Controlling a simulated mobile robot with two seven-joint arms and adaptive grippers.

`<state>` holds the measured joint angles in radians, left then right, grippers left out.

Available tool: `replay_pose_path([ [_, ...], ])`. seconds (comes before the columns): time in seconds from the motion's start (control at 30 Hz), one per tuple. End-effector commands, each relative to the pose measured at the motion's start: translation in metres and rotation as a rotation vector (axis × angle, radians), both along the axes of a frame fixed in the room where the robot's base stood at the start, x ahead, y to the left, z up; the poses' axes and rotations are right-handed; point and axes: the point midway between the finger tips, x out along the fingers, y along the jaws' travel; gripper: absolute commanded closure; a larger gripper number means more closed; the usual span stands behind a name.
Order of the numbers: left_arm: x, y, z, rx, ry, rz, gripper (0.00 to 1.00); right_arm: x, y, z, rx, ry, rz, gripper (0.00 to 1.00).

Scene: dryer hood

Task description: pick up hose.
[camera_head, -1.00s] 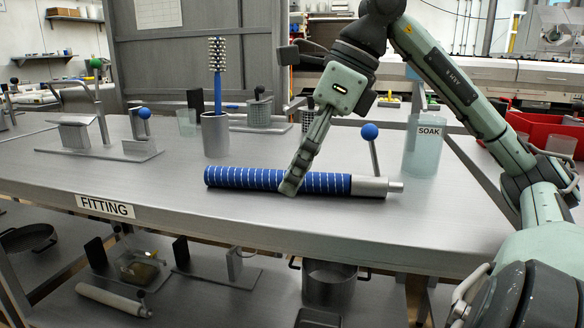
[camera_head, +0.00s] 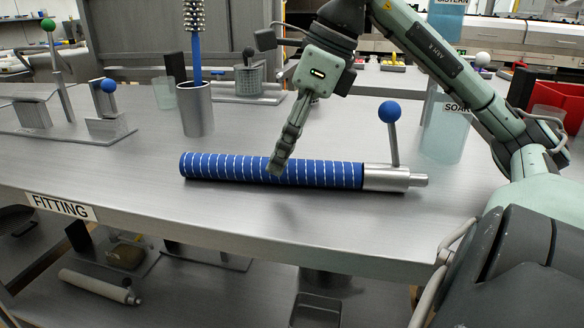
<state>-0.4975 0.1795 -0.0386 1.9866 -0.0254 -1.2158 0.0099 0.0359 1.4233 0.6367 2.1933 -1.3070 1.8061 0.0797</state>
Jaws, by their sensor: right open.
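The hose (camera_head: 235,168) is a blue cylinder with thin white stripes and a silver metal end fitting (camera_head: 392,178) on its right. It lies lengthwise on the grey metal table in the head view. My right gripper (camera_head: 277,168) points down over the middle of the hose, with its near finger in front of the blue surface. The gripper is open. The far finger is hidden, and I cannot tell whether the near finger touches the hose. My left gripper is not in view.
A metal cup (camera_head: 194,108) with a blue-handled brush stands behind the hose's left end. A clamp fixture (camera_head: 70,120) is at left, a SOAK beaker (camera_head: 445,130) at right. The table front is clear.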

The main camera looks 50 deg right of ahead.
Motion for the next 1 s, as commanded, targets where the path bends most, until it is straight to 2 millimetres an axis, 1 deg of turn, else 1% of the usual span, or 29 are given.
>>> replay_pose_path([
  [0.03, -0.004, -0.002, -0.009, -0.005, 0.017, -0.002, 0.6, 0.004, 0.002, -0.006, -0.001, 0.007, 0.0, 0.4],
  [0.1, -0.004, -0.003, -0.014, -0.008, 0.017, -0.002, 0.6, 0.008, 0.005, -0.017, 0.0, 0.005, 0.0, 0.4],
  [0.2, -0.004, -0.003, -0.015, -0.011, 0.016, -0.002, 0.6, 0.011, 0.007, -0.026, 0.0, 0.004, 0.001, 0.4],
  [0.3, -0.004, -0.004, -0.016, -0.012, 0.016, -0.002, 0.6, 0.013, 0.008, -0.03, 0.0, 0.0, 0.0, 0.4],
  [0.47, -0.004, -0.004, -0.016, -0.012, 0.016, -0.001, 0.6, 0.013, 0.008, -0.03, 0.0, 0.0, 0.0, 0.4],
  [0.5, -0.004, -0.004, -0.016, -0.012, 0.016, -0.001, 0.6, 0.013, 0.008, -0.03, 0.0, 0.0, 0.0, 0.41],
  [0.9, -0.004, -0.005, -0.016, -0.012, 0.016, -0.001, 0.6, 0.013, 0.008, -0.03, 0.0, 0.0, 0.0, 0.91],
  [0.97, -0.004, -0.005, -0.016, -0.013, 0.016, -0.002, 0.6, 0.013, 0.008, -0.03, 0.0, 0.0, 0.0, 0.98],
  [1.0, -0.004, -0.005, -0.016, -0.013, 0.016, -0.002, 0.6, 0.013, 0.008, -0.03, 0.0, 0.0, 0.0, 1.0],
])
